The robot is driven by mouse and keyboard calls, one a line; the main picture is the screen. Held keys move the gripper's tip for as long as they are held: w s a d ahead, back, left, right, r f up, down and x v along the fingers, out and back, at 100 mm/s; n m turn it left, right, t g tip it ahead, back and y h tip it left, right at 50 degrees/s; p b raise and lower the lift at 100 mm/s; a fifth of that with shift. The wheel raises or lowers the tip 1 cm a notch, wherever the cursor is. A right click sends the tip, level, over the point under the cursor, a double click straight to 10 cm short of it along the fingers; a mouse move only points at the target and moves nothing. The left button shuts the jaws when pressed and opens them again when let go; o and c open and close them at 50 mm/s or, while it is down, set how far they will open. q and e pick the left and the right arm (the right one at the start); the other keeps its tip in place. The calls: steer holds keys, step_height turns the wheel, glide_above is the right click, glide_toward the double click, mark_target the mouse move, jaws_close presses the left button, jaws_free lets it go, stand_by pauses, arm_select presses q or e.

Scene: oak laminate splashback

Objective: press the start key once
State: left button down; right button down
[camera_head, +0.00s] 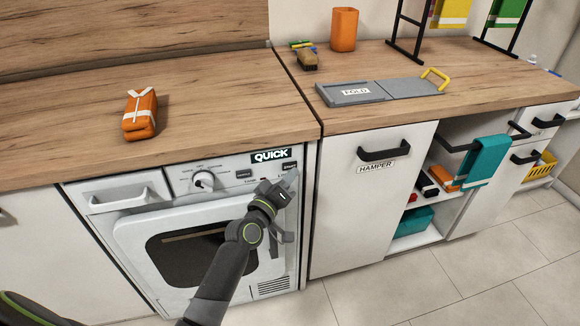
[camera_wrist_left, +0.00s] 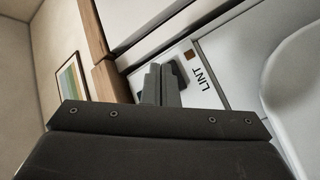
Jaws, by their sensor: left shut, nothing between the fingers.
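The white washing machine (camera_head: 190,225) has a control panel with a round dial (camera_head: 203,181), a display reading QUICK (camera_head: 270,155) and small dark keys. One dark key (camera_head: 244,174) is left of my gripper, and another (camera_head: 289,166) is just above it at the panel's right end; their lettering is too small to read surely. My left gripper (camera_head: 287,183) is shut and empty, close in front of the panel's right end and hiding part of it. In the left wrist view the closed fingers (camera_wrist_left: 162,86) reach the panel beside a LINT label (camera_wrist_left: 208,79); contact cannot be told. My right gripper is out of view.
An orange folded bundle (camera_head: 140,113) lies on the wooden counter above the machine. A grey folding board (camera_head: 380,91), a brush (camera_head: 306,58) and an orange cup (camera_head: 344,29) are on the right counter.

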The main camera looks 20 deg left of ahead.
arm_select(q)
steer(key=shift+w+a, duration=0.15)
steer(key=shift+w, duration=0.1)
steer(key=shift+w+a, duration=0.2)
steer(key=shift+w, duration=0.1)
stand_by(0.6)
steer(key=shift+s+d, duration=0.1)
steer(key=shift+s, duration=0.05)
steer(key=shift+s+d, duration=0.35)
steer(key=shift+s, duration=0.2)
stand_by(0.3)
steer(key=s+d, duration=0.1)
steer(key=s, duration=0.1)
steer(key=s+d, duration=0.1)
steer(key=s, duration=0.1)
steer(key=shift+d, duration=0.4)
stand_by(0.5)
